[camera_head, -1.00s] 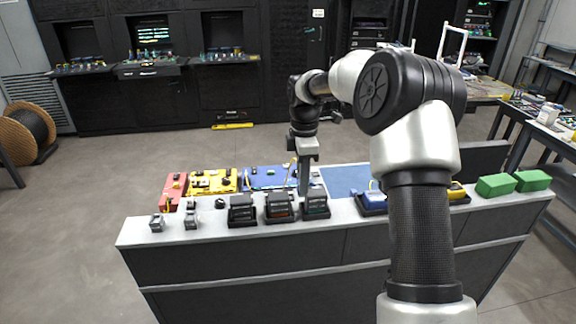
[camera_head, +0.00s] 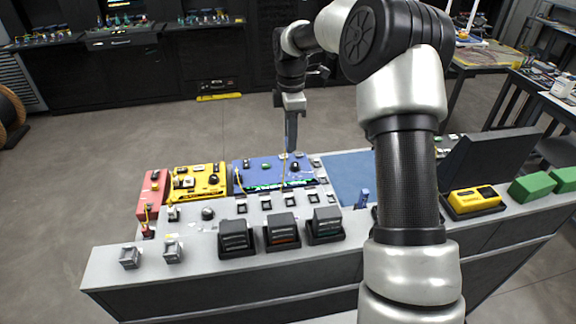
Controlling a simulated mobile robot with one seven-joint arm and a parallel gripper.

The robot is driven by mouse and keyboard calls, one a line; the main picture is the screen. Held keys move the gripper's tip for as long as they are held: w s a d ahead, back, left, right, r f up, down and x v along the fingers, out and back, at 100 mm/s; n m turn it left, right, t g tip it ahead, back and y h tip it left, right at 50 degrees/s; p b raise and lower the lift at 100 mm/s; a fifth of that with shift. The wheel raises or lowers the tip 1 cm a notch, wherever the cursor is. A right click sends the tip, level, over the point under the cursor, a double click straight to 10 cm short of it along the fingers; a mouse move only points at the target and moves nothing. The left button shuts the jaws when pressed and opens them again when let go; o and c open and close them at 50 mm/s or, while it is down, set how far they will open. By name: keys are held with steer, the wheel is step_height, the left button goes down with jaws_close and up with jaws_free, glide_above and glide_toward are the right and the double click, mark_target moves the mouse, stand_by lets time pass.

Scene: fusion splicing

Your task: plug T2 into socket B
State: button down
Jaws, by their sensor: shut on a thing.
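My gripper (camera_head: 291,148) is seen from behind, pointing down over the blue panel (camera_head: 250,166). The plug is mostly hidden by the fingers, and no T2 label is readable. Small square sockets line the console in front of the blue panel, one of them a front socket (camera_head: 266,205), and more stand at its right. Their letters are too small to read, so I cannot tell which is B. The gripper appears above the sockets.
Three black boxes (camera_head: 282,231) stand along the front. A yellow panel (camera_head: 198,180) and a red panel (camera_head: 152,194) lie left. A blue mat (camera_head: 346,172), a yellow device (camera_head: 474,199) and green blocks (camera_head: 532,186) are right. My arm hides part of the console.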

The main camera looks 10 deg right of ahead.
steer(key=shift+s+f+b, duration=0.15)
steer(key=shift+f+b, duration=4.4)
steer(key=shift+f, duration=5.65)
steer(key=shift+d+r, duration=0.1)
steer(key=shift+d, duration=0.1)
steer(key=shift+f, duration=0.65)
steer(key=c, duration=1.5)
jaws_free()
steer(key=shift+o, duration=0.2)
